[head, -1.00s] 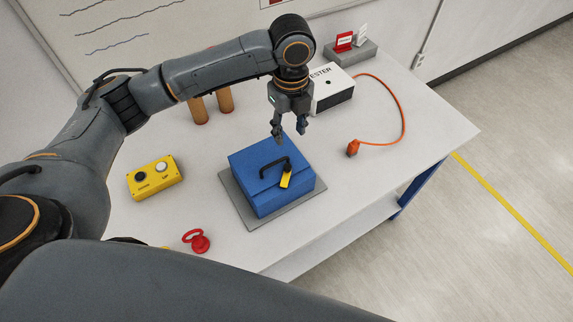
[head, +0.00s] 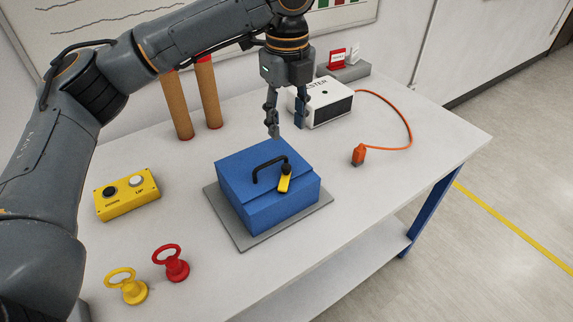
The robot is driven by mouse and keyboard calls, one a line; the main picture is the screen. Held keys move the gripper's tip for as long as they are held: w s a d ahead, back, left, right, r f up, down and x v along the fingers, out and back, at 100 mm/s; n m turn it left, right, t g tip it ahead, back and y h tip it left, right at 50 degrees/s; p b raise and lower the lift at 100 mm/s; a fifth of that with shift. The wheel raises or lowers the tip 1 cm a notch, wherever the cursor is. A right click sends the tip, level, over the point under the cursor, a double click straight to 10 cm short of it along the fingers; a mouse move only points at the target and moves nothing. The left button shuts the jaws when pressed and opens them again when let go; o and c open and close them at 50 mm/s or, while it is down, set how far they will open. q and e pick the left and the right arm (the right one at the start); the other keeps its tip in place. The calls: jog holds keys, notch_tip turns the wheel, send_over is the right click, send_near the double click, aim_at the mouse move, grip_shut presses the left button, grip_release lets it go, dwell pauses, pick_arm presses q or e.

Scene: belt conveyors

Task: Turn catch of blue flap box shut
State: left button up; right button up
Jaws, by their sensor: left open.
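The blue flap box (head: 240,179) sits on a grey mat (head: 312,217) on the white table, with its lid down. A black handle (head: 256,173) stands on the lid. The yellow catch (head: 284,182) with a black knob hangs at the lid's front edge, slightly tilted. My left gripper (head: 287,130) points down above the back of the box. Its fingers are apart and empty, clear of the box and the catch. My right gripper is not in view.
A yellow two-button box (head: 127,194) stands left. A red ring-handled piece (head: 172,264) and a yellow one (head: 128,287) stand front left. Two brown cylinders (head: 178,107) stand behind. A white tester (head: 325,106) with an orange cable and plug (head: 358,155) is back right. The table's right side is mostly clear.

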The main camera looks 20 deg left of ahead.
aim_at(287, 167)
pick_arm(q)
notch_tip(287, 167, down, 11)
jog(key=shift+r, duration=0.1)
dwell(0.3)
grip_shut()
